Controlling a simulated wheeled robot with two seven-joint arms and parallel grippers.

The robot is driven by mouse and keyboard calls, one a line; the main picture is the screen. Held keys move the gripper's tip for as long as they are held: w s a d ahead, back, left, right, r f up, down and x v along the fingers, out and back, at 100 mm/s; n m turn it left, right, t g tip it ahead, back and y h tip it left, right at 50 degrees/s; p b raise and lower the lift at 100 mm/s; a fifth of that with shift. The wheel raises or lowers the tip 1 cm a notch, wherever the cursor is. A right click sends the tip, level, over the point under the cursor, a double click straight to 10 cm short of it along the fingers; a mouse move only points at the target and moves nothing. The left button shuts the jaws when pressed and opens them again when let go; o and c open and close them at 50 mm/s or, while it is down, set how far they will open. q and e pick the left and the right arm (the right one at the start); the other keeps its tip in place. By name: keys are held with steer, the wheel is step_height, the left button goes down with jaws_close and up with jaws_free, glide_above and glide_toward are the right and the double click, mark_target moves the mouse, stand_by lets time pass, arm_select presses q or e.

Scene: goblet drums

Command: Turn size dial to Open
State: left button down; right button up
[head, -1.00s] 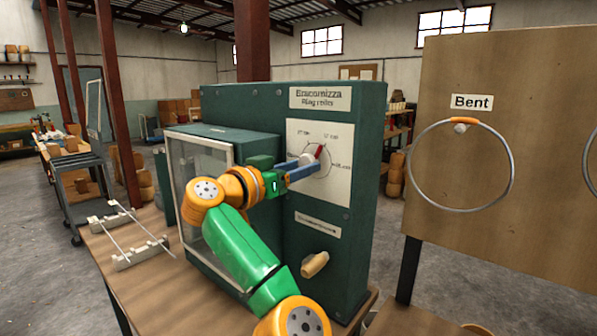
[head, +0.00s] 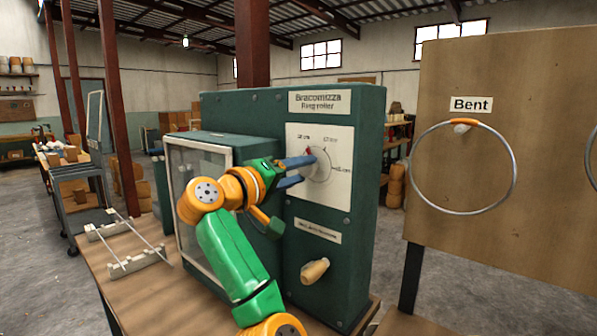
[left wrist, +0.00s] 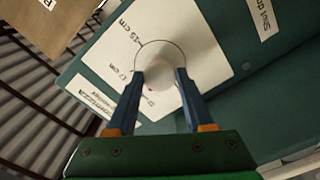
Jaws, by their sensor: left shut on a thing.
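The size dial (head: 321,160) is a pale round knob with a red mark, on a white panel (head: 333,190) of the green ring roller (head: 360,120). In the head view the red mark points to the upper left, near a blurred label. My left gripper (head: 303,172) is shut on the dial, one blue finger above the other. In the left wrist view the fingers (left wrist: 160,80) grip both sides of the whitish dial (left wrist: 165,50). Labels reading about 15 cm and 17 cm show there; I cannot read an Open label. My right gripper is not in view.
A wooden handle (head: 314,270) sticks out low on the machine's front. A glass-fronted box (head: 205,165) stands left of the dial. A rod rack (head: 130,250) lies on the table. At right, a board (head: 500,80) labelled Bent holds a metal ring (head: 463,208).

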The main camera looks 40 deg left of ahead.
arm_select(q)
steer(key=n+p, duration=0.1)
steer(key=n, duration=0.5)
steer(key=n+p, duration=0.1)
steer(key=n, duration=0.5)
steer(key=shift+r+n+p, duration=0.2)
steer(key=shift+n+p, duration=0.1)
steer(key=shift+p, duration=0.1)
stand_by(0.4)
steer(key=shift+c, duration=2.2)
jaws_free()
steer(key=shift+o, duration=0.8)
steer(key=shift+w+f, duration=0.1)
